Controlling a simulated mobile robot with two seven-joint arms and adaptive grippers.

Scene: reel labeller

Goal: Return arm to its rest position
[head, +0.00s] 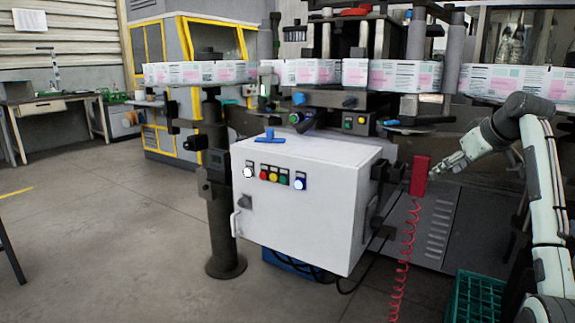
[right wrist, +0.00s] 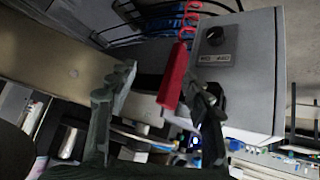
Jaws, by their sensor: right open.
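My right arm (head: 545,190) comes in from the right side of the head view and bends at the elbow. Its gripper (head: 445,166) points left, just right of a red handset-like block (head: 420,176) that hangs upright with a red coiled cord (head: 405,260) below it. In the right wrist view my right gripper (right wrist: 160,95) is open, with its two dark fingers apart. The red block (right wrist: 173,78) shows between them in that view, close to the right finger; I cannot tell whether they touch. My left gripper is in neither view.
A white control cabinet (head: 295,215) with coloured buttons stands left of the red block. A green crate (head: 475,298) sits low, near my right arm. Open floor (head: 110,240) lies at the left.

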